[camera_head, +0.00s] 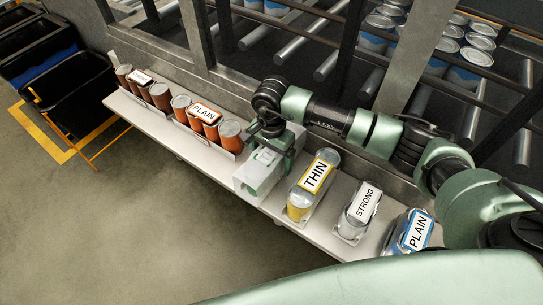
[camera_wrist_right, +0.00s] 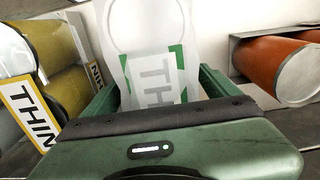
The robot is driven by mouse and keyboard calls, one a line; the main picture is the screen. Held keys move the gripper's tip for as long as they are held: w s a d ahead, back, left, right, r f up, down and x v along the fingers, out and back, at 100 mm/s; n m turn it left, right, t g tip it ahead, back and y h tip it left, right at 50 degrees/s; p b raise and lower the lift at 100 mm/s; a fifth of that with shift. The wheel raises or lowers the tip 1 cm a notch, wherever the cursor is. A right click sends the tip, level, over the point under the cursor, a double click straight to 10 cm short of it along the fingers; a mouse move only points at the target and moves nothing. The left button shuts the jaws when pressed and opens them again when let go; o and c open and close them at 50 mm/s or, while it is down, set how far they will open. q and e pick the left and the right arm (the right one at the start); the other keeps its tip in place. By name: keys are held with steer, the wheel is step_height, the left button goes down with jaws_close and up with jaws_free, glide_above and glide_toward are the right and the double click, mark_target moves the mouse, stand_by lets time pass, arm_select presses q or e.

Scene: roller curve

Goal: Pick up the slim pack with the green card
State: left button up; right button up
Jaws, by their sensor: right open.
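The slim pack with the green card (camera_head: 253,183) stands on the shelf left of the THIN pack, partly covered by my right gripper (camera_head: 277,147). In the right wrist view the pack (camera_wrist_right: 133,35) is pale, and its green-edged card (camera_wrist_right: 155,80) has letters starting "TH", the rest hidden. My right gripper (camera_wrist_right: 158,88) is open, one green finger on each side of the pack. I cannot tell whether the fingers touch it. My left gripper is not in view.
The THIN pack with a yellow card (camera_head: 315,177) stands close on the right, then the STRONG pack (camera_head: 363,204) and a blue-edged PLAIN pack (camera_head: 416,232). Orange-brown cans with a PLAIN card (camera_head: 204,114) stand left. Metal posts and rollers are behind the shelf (camera_head: 165,135).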

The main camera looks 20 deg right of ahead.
steer(key=shift+f, duration=0.35)
steer(key=shift+c, duration=1.2)
steer(key=c, duration=1.5)
steer(key=shift+w+r, duration=0.15)
jaws_close()
steer(key=shift+r, duration=0.1)
